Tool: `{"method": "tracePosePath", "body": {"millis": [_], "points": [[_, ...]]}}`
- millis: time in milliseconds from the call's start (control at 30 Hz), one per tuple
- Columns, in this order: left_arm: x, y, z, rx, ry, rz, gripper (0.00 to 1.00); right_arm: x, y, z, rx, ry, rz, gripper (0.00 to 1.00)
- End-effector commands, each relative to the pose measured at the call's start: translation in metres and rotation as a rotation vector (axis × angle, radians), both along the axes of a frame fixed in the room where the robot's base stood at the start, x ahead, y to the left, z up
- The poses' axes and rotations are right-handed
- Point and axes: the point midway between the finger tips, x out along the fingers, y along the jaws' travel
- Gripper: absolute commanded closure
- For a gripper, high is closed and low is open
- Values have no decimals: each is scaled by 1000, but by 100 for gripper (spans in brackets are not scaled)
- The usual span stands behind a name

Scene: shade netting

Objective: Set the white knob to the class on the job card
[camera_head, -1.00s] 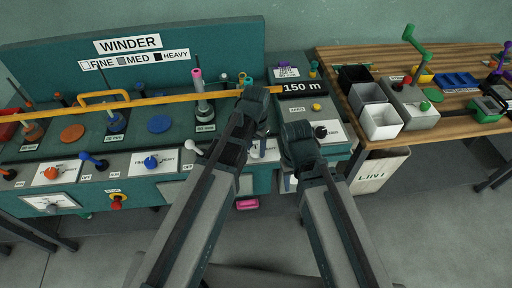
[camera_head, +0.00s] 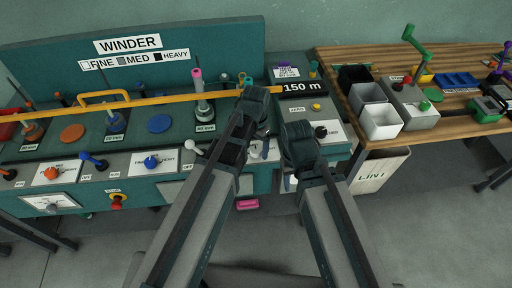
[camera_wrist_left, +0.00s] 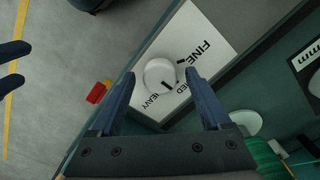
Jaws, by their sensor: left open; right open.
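The white knob (camera_wrist_left: 160,75) sits on a white plate (camera_wrist_left: 205,28) marked FINE, MED and HEAVY in the left wrist view. Its dark pointer mark lies towards the MED and HEAVY side; exactly which label it meets I cannot tell. My left gripper (camera_wrist_left: 159,77) is open, with one finger on each side of the knob and visible gaps. In the head view my left arm mostly hides this knob. My right gripper (camera_head: 288,182) is open and empty in front of the machine, mostly hidden by its wrist. A small card (camera_head: 286,72) stands at the back; its text is too small to read.
The winder bench has a blue knob (camera_head: 151,162), a white-tipped lever (camera_head: 190,148), a red stop button (camera_head: 117,204) and a yellow bar (camera_head: 150,101) across it. A wooden table (camera_head: 455,118) with bins stands right. Open floor lies in front.

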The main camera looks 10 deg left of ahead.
Motion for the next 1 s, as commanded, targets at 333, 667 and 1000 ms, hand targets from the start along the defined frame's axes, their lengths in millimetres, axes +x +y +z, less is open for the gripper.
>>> {"method": "tracePosePath", "body": {"millis": [333,667,1000], "points": [[0,0,21,0,0,0,19,0,0,21,0,0,0,50],[0,0,69,0,0,0,19,0,0,69,0,0,0,50],[0,0,120,0,0,0,19,0,0,120,0,0,0,50]]}}
